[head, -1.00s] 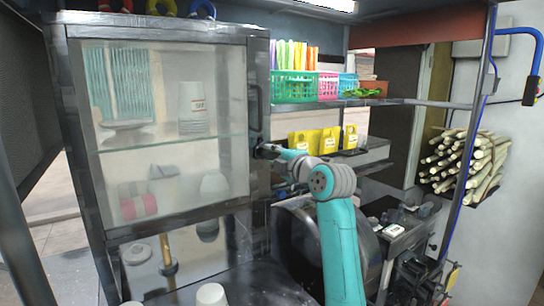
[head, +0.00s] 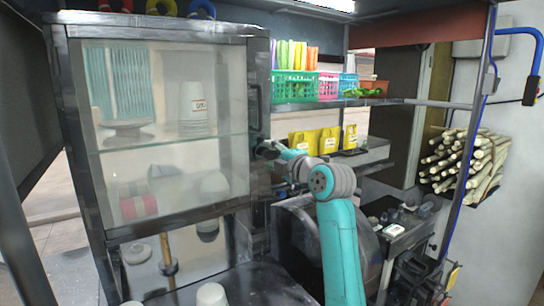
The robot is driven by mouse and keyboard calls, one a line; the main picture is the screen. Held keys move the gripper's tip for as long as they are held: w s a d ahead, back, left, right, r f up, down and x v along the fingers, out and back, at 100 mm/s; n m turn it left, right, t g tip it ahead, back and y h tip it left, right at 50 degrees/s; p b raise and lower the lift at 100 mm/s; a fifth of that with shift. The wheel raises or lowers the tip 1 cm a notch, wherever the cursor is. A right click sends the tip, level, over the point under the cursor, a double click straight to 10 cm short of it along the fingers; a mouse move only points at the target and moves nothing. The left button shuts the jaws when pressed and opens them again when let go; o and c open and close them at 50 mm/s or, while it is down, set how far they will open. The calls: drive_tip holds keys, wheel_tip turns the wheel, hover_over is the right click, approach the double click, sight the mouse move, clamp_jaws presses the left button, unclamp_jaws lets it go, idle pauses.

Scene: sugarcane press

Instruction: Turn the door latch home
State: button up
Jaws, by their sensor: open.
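The cabinet door (head: 160,215) is a glass panel in a dark metal frame, at the left of the head view, and looks closed. A dark vertical handle (head: 253,108) runs along its right edge. My gripper (head: 262,150) is at the right edge of the door, just below the handle. The dark fingers are small here and overlap the spot where a latch would sit. The latch itself is hidden or cannot be told apart from the fingers. I cannot tell whether the fingers touch it.
Behind the glass are stacked cups (head: 192,108) on a shelf. Right of the cabinet, a shelf holds a green basket (head: 293,87), with yellow bags (head: 305,143) below. A white cup (head: 211,296) stands on the counter below the door. Sugarcane stalks (head: 468,162) hang at the right.

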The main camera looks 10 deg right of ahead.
drive_tip(key=v, duration=1.2)
idle(0.3)
